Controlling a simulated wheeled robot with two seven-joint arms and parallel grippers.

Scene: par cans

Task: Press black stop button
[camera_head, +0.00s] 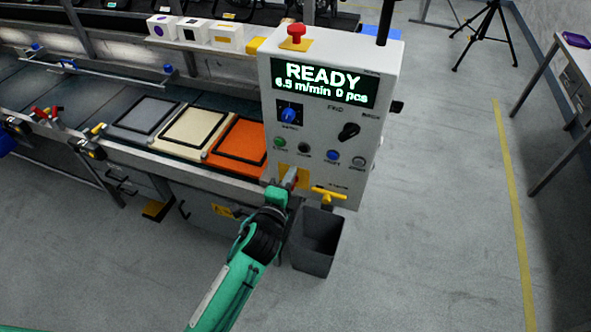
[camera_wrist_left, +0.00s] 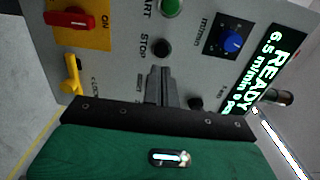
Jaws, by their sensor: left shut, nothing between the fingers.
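The black stop button (camera_head: 304,149) is in the row of buttons on the grey control panel (camera_head: 384,75), right of the green button (camera_head: 279,143). In the left wrist view the black button (camera_wrist_left: 160,48) stands beside the STOP label. My left gripper (camera_head: 290,178) is shut and empty in front of the lower panel, below the button row in the head view. In the wrist view its fingertips (camera_wrist_left: 159,70) appear just below the black button, with a small gap in the picture. I cannot tell their distance from the panel. My right gripper is not in view.
A red rotary switch (camera_wrist_left: 75,20) on a yellow plate and a blue knob (camera_wrist_left: 232,42) flank the button. The lit display (camera_head: 320,83) reads READY. A yellow handle (camera_head: 329,195) projects low on the panel, above a grey bin (camera_head: 313,262).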

